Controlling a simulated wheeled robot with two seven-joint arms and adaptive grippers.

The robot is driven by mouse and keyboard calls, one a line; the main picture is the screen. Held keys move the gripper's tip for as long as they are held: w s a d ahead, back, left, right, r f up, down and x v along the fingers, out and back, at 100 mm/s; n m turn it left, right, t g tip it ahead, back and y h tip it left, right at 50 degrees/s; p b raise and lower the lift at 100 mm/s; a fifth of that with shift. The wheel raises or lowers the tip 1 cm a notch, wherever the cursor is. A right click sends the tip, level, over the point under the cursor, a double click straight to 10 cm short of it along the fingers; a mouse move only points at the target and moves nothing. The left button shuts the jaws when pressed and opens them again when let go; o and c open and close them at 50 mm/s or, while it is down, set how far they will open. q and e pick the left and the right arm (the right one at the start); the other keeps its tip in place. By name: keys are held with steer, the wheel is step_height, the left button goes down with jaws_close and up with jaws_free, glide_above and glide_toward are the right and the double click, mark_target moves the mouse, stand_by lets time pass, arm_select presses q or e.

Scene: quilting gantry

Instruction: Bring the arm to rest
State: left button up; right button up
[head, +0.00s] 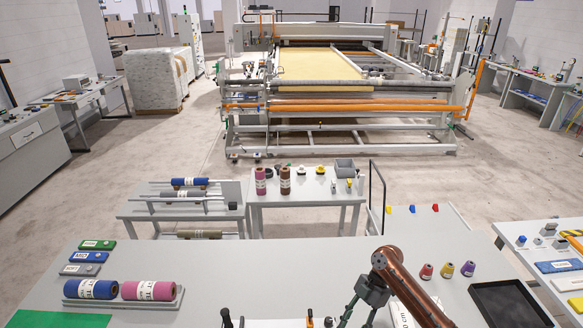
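My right arm, copper-brown (408,290), comes in from the bottom edge, right of centre, and bends at a raised joint. Its dark grey-green gripper (358,317) hangs down and left from that joint over the front of the near grey table (240,270). The two fingers spread apart, and I see nothing between them. The lowest part of the gripper is at the frame's bottom edge. My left arm and gripper are not in view.
Blue roll (91,289) and pink roll (150,290) lie in a tray at left. Several small thread cones (447,270) and a black tray (510,304) are right of the arm. A white marked strip (402,314) lies beside it. The table's middle is clear.

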steer(key=s+f+m+t, duration=0.5)
steer(key=s+f+m, duration=0.65)
steer(key=f, duration=0.35)
steer(key=s+d+r+m+t+h, duration=0.2)
steer(key=s+d+m+h, duration=0.1)
steer(key=s+d+m, duration=0.4)
steer(key=s+d+r+m+t+h, duration=0.25)
steer(key=s+d+m, duration=0.25)
steer(key=s+d, duration=0.45)
step_height(320, 180, down, 44)
steer(key=s+a+g+b, duration=0.1)
steer(key=g+b, duration=0.1)
steer(key=b, duration=1)
steer(key=s+f+g+b, duration=0.1)
steer(key=s+f+b, duration=0.4)
steer(key=s+f, duration=0.5)
steer(key=s+f+n+b, duration=0.1)
steer(key=s+f+b, duration=0.4)
steer(key=s+f, duration=0.5)
step_height(320, 180, down, 7)
steer(key=shift+s+a+r+g, duration=0.1)
steer(key=shift+s+a+g, duration=0.1)
steer(key=shift+g, duration=0.15)
